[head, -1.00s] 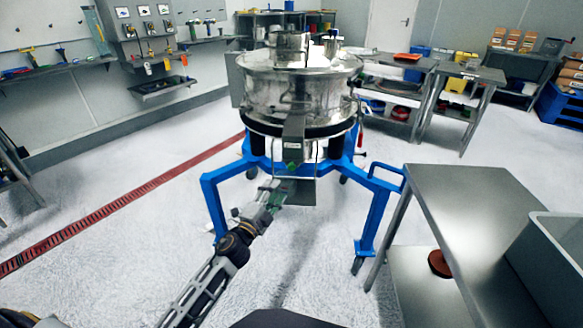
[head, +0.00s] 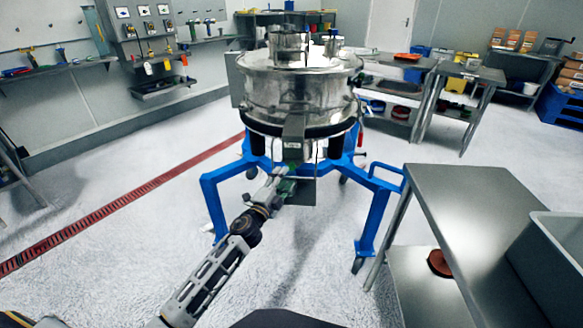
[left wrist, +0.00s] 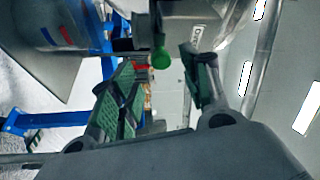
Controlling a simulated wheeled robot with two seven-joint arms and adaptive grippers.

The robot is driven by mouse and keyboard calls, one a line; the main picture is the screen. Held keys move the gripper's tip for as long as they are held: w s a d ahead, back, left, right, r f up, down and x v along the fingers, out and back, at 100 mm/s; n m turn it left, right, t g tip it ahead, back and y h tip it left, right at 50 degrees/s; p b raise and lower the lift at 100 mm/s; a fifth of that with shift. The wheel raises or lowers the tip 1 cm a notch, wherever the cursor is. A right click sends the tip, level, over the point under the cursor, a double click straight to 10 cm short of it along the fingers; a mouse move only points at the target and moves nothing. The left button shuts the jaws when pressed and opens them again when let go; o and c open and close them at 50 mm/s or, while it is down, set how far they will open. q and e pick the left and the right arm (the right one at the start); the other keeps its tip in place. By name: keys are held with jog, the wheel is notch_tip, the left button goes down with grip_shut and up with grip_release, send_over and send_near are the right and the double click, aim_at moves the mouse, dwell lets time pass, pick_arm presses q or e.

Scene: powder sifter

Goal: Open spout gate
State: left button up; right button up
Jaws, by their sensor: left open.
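The steel powder sifter (head: 298,85) stands on a blue wheeled frame (head: 212,197). Its spout (head: 303,190) hangs at the front, below the drum. My left gripper (head: 284,178) is at the front of the spout and covers part of it. In the left wrist view, my left gripper (left wrist: 157,62) is open, with its green-padded fingers apart. A round green knob (left wrist: 161,59) shows between the fingertips, and the fingers do not look closed on it. In the head view the knob is mostly hidden by the gripper. My right gripper is not in view.
A steel table (head: 470,215) with a grey bin (head: 560,255) stands at the right. A red floor drain (head: 120,206) runs along the left. Workbenches (head: 440,68) stand behind the sifter. The floor left of the frame is clear.

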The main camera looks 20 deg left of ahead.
aim_at(292, 170)
pick_arm(q)
jog(key=shift+w+d+r, duration=0.15)
jog(key=shift+w+d, duration=0.05)
jog(key=shift+w, duration=0.95)
jog(key=shift+w+d+r, duration=0.15)
jog(key=shift+w+d, duration=0.05)
jog(key=shift+w, duration=0.95)
jog(key=shift+w+d+r, duration=0.15)
jog(key=shift+w+d, duration=0.05)
jog(key=shift+w, duration=0.95)
grip_shut()
